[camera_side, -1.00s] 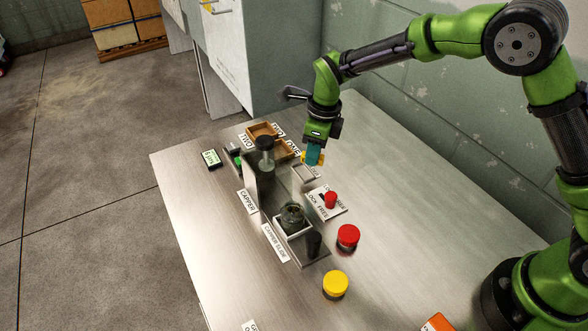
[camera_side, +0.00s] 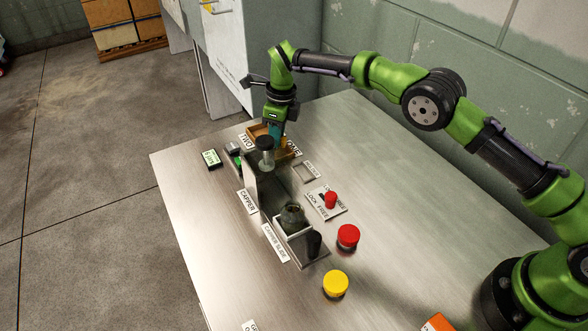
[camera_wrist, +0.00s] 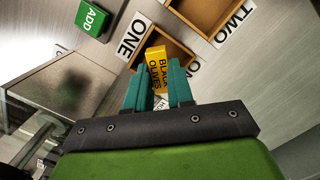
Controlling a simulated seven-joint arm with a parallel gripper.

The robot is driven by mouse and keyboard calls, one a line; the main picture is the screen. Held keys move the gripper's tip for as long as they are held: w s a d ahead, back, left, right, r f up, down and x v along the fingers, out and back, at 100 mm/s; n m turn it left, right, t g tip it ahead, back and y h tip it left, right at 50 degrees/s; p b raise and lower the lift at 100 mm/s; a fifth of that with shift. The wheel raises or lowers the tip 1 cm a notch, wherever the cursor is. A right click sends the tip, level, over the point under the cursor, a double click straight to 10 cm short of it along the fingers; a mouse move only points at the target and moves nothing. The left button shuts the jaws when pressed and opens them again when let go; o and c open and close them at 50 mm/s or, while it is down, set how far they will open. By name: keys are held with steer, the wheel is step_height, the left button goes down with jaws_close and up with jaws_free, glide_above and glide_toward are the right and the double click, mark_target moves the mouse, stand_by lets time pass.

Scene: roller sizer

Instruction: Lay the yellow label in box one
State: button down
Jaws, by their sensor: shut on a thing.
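My gripper (camera_wrist: 157,85) is shut on the yellow label (camera_wrist: 156,58), printed "BLACK OLIVES", with its teal fingers on either side. In the wrist view the label overlaps box one (camera_wrist: 178,47), a brown open-topped box next to the "ONE" sign (camera_wrist: 131,37). I cannot tell how high above the box floor the label is. In the side view my gripper (camera_side: 276,142) points down at the brown boxes, and box one (camera_side: 287,152) is partly hidden by it and by the capper. I cannot make the label out clearly there.
Box two (camera_wrist: 205,13) stands beside box one. The capper (camera_side: 265,155) stands close in front, with a jar (camera_side: 292,216) on its slide.

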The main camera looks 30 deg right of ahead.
steer(key=shift+f, duration=1.65)
steer(key=shift+f, duration=0.15)
steer(key=c, duration=1.3)
jaws_free()
steer(key=shift+o, duration=0.2)
